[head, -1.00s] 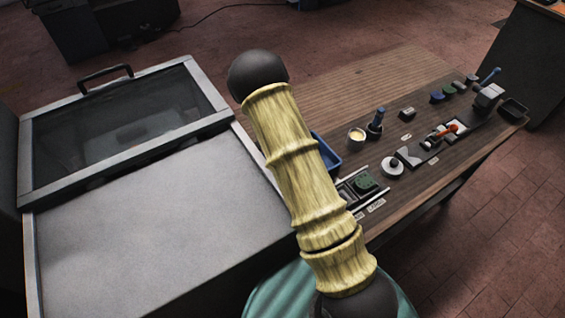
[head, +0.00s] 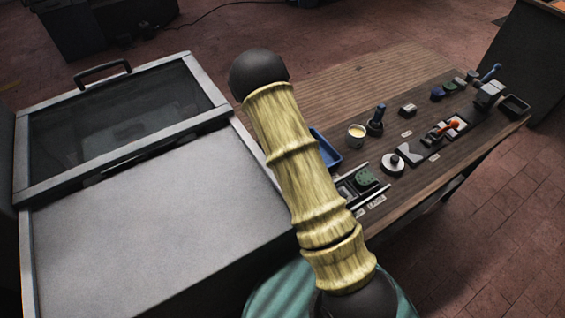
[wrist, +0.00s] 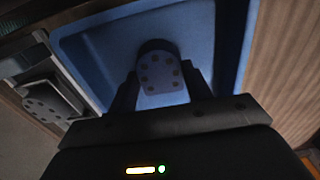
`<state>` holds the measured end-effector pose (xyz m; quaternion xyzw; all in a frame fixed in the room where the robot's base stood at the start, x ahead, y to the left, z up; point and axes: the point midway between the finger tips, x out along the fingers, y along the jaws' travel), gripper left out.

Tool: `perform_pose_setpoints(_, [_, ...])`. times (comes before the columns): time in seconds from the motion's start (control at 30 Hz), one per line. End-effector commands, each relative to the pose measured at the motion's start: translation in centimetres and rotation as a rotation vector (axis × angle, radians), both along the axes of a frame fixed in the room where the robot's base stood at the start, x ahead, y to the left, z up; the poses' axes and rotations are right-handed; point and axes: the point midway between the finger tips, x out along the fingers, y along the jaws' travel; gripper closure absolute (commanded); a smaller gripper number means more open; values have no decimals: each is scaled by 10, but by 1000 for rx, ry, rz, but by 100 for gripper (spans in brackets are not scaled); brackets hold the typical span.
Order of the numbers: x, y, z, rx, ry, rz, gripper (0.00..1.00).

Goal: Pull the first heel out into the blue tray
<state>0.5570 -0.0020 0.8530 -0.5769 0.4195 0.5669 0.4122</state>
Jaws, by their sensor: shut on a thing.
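My gripper (wrist: 160,82) is shut on a heel (wrist: 159,72) in the wrist view. The heel is a dark, rounded block whose grey face has several small dots. Both sit over the blue tray (wrist: 85,50); I cannot tell whether the heel touches its floor. In the head view, the blue tray (head: 327,149) is partly hidden behind my arm, and my gripper and the held heel are hidden. A second dotted, rounded piece (wrist: 48,104) lies left of the tray in the wrist view, in a metal-edged holder.
A green dotted piece (head: 366,178) sits between rails on the wooden bench (head: 380,85). A cup (head: 356,135), a blue-topped tool (head: 376,120), a white disc (head: 393,163) and an orange-handled tool (head: 448,127) stand to the right. A large grey machine (head: 150,220) fills the left.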

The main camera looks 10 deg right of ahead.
Motion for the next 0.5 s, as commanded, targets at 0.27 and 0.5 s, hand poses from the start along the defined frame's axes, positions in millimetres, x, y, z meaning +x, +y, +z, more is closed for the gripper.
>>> perform_pose_setpoints(0.27, [0,0,0,0,0,0,37])
perform_pose_setpoints(0.5, [0,0,0,0,0,0,25])
